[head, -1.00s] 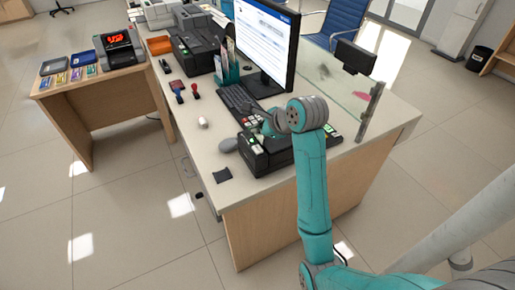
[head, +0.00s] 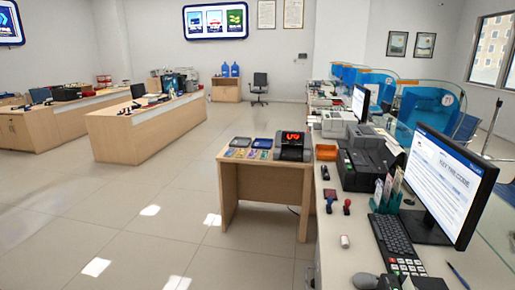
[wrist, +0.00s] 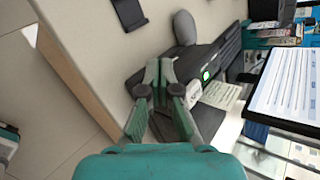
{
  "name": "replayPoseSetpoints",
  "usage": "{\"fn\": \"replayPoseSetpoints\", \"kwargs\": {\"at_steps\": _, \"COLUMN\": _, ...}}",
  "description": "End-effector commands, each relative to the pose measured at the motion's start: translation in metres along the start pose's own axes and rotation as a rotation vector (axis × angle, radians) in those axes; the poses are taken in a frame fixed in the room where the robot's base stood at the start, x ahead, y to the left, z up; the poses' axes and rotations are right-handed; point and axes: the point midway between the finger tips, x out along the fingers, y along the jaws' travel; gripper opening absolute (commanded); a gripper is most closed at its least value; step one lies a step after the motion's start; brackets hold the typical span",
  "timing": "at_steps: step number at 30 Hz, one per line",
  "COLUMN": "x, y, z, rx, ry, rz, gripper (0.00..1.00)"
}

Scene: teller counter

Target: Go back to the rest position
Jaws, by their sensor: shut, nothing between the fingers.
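My gripper (wrist: 160,66) shows in the wrist view, its green fingers together with nothing held. It hangs over a black device (wrist: 205,60) with a green-lit button on the counter (wrist: 85,45). A pale printed slip (wrist: 221,94) lies at the device, right of the fingers. I cannot tell whether the fingertips touch the device. My arm and gripper are out of the head view.
A monitor (wrist: 284,88) stands close on the gripper's right. A grey mouse (wrist: 184,27) and a black pad (wrist: 130,11) lie beyond the fingers. In the head view, a keyboard (head: 390,236) lies before the monitor (head: 445,185); a side table (head: 230,190) stands left, with open floor (head: 120,225).

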Motion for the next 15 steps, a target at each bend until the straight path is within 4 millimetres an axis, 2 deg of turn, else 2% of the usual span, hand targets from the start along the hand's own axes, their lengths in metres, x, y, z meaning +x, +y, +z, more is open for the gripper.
{"fn": "replayPoseSetpoints", "kwargs": {"at_steps": 1, "x": 0.001, "y": 0.02, "z": 0.003, "rx": -0.05, "ry": -0.003, "rz": -0.003, "gripper": 0.0}}
{"fn": "replayPoseSetpoints", "kwargs": {"at_steps": 8, "x": -0.005, "y": 0.089, "z": 0.011, "rx": -0.315, "ry": -0.002, "rz": -0.062, "gripper": 0.0}}
{"fn": "replayPoseSetpoints", "kwargs": {"at_steps": 15, "x": -0.031, "y": 0.156, "z": 0.015, "rx": -0.611, "ry": 0.015, "rz": -0.122, "gripper": 0.0}}
